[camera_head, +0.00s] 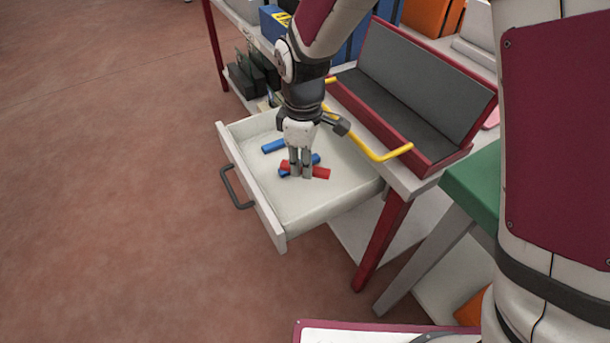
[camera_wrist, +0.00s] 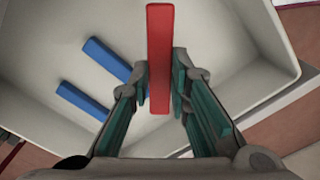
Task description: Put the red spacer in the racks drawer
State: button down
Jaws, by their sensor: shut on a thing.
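The red spacer (camera_head: 319,173) is a flat red bar. My gripper (camera_head: 300,175) is shut on it, inside the outline of the open white drawer (camera_head: 318,208). In the wrist view the red spacer (camera_wrist: 159,55) stands lengthwise between the two fingers (camera_wrist: 160,88), with the white drawer floor (camera_wrist: 215,45) behind it. I cannot tell whether the spacer touches the drawer floor. Two blue bars lie in the drawer: one (camera_head: 273,146) nearer the back left, the other (camera_head: 315,159) partly hidden by my gripper. Both blue bars (camera_wrist: 108,60) (camera_wrist: 82,101) show left of the spacer in the wrist view.
The drawer's dark handle (camera_head: 235,188) faces left over open floor (camera_head: 110,200). A red-framed grey rack (camera_head: 405,90) with a yellow bar (camera_head: 375,150) stands on the bench beside the drawer. A green-topped stand (camera_head: 475,185) is at the right. The drawer's front half is clear.

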aim_at(304, 187)
jog(key=shift+f+b, duration=0.9)
jog(key=shift+f, duration=1.7)
jog(key=shift+f, duration=0.1)
jog(key=c, duration=1.5)
grip_release()
notch_tip(304, 187, up, 8)
jog(key=p, duration=0.3)
jog(key=shift+f, duration=0.1)
